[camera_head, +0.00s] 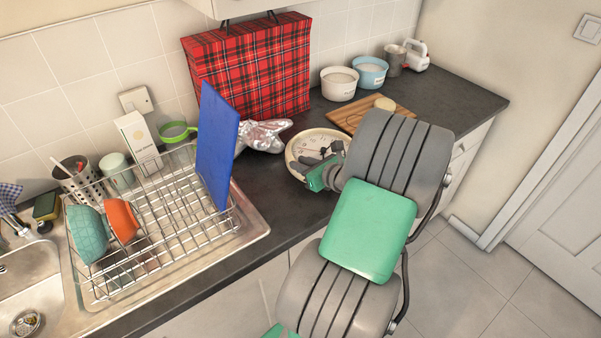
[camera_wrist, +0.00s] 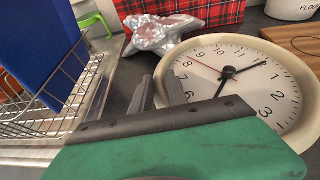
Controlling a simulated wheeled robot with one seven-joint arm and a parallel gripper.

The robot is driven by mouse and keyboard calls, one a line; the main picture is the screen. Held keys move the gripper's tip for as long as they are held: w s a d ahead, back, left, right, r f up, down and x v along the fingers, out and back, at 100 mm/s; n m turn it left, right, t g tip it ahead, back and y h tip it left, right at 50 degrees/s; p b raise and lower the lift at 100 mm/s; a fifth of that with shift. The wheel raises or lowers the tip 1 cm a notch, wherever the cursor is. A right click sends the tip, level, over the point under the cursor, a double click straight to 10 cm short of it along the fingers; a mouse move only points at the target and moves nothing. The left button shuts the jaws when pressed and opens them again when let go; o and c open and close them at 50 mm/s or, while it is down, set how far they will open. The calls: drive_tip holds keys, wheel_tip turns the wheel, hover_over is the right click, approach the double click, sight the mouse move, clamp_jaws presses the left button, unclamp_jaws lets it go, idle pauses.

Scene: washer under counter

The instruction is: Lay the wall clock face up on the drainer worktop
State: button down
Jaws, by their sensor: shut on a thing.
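The wall clock (camera_head: 309,146), white-faced with a cream rim, shows its face upward over the dark worktop (camera_head: 270,195), right of the drainer rack. In the wrist view, the clock (camera_wrist: 245,72) fills the right side with its numbers and dark hands readable. My gripper (camera_head: 312,168) is at the near left edge of the clock. In the wrist view, its fingers (camera_wrist: 162,88) are shut at the clock's rim; the exact contact is hidden. I cannot tell whether the clock rests on the worktop or is held just above it.
A wire drainer rack (camera_head: 155,235) with bowls and an upright blue board (camera_head: 217,145) stands at left. A crumpled silver bag (camera_head: 262,135) and red tartan bag (camera_head: 255,70) are behind the clock. A wooden board (camera_head: 350,118) and white canister (camera_head: 339,84) stand beyond.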

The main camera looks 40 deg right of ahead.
drive_tip(key=f, duration=0.3)
drive_tip(key=shift+w+d+f, duration=0.15)
drive_tip(key=shift+d+f, duration=0.1)
drive_tip(key=shift+f, duration=0.05)
drive_tip(key=c, duration=1.3)
unclamp_jaws()
drive_tip(key=v, duration=1.2)
drive_tip(key=shift+b, duration=0.4)
drive_tip(key=shift+a, duration=0.15)
